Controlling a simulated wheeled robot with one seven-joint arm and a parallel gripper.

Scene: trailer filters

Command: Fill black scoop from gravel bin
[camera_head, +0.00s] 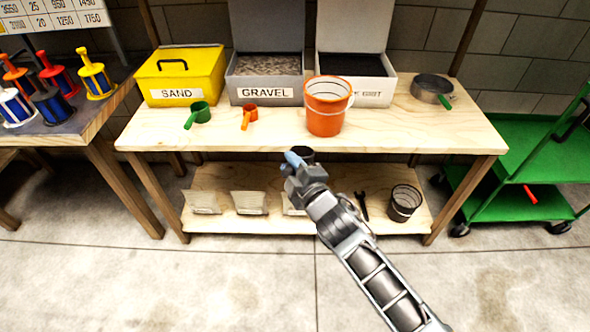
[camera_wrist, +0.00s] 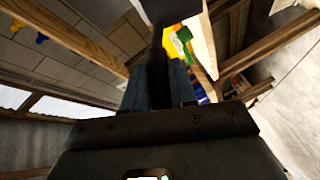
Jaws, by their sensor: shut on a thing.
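The gravel bin (camera_head: 235,84) is a grey box labelled GRAVEL at the back of the workbench, with its lid raised and brown-grey gravel (camera_head: 270,66) inside. My gripper (camera_head: 294,159) is in front of the bench's front edge, below and to the right of the bin. It is shut on the black scoop (camera_head: 306,151), whose dark cup shows just behind the fingers. In the wrist view, the scoop (camera_wrist: 172,10) is a dark shape at the top, beyond my gripper (camera_wrist: 158,72). The scoop's contents are hidden.
An orange bucket (camera_head: 325,112) stands right of the gravel bin, before a white open bin (camera_head: 383,90). The bench front (camera_head: 225,137) is clear.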

